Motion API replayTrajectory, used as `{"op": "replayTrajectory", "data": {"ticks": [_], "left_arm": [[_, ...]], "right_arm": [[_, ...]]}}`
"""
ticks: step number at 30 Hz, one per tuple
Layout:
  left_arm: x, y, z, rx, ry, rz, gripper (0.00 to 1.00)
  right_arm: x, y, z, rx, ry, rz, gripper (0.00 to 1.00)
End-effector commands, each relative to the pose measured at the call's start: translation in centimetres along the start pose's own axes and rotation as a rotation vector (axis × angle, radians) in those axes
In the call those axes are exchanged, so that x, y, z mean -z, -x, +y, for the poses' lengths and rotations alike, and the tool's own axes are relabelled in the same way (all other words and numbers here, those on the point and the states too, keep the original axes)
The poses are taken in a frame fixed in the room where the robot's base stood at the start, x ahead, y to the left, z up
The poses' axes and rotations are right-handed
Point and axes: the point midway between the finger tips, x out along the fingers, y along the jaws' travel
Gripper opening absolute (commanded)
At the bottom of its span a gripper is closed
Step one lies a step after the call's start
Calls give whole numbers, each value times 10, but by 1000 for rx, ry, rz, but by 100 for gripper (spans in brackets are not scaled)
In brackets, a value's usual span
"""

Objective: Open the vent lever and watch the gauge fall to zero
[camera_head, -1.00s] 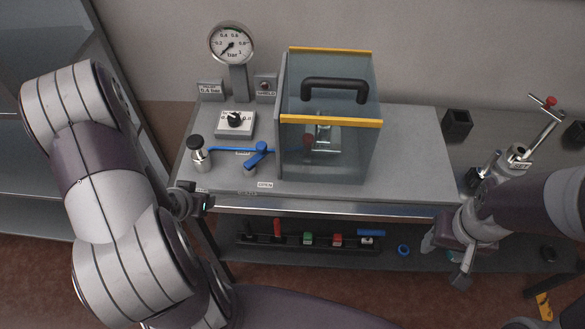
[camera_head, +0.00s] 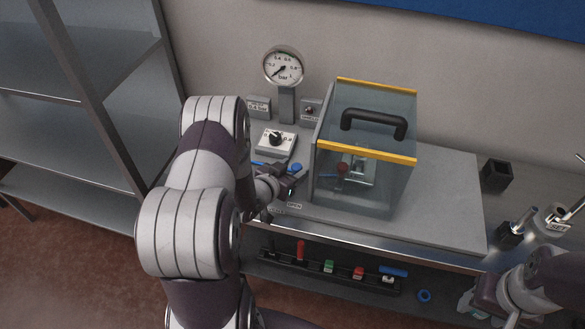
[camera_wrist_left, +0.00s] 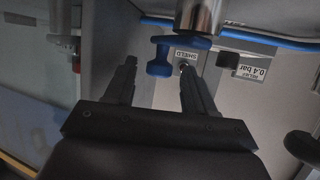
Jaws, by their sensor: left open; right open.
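The round gauge (camera_head: 284,67) stands on a post at the back of the bench, its needle pointing to the lower left, below the 0.2 mark. The blue vent lever (camera_head: 296,168) is partly hidden behind my left gripper (camera_head: 291,186). In the left wrist view a blue knob-ended handle (camera_wrist_left: 160,56) shows between and just beyond the open fingertips (camera_wrist_left: 158,66), with no grip on it. An OPEN label (camera_head: 294,206) lies in front. My right gripper (camera_head: 474,303) is open at the lower right, away from the lever.
A clear box with yellow edges (camera_head: 376,156) and a black handle stands right of the lever. A white plate with a black knob (camera_head: 276,140) is behind it. A shelf below holds a rack of coloured parts (camera_head: 329,267) and a blue ring (camera_head: 424,296). A black holder (camera_head: 496,174) stands at right.

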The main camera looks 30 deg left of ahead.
Motion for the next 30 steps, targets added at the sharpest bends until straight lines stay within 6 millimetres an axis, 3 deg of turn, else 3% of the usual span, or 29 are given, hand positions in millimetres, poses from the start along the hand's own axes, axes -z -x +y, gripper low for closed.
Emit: {"op": "replayTrajectory", "data": {"ticks": [9,14,15,30], "left_arm": [[0,-3,0,1,0,1,55],[0,-3,0,1,0,0,2],[0,-3,0,1,0,0,1],[-2,0,2,-133,-55,-1,1]], "right_arm": [[0,0,0,0,0,0,56],[0,0,0,0,0,0,56],[0,0,0,0,0,0,56],[0,0,0,0,0,0,56]]}}
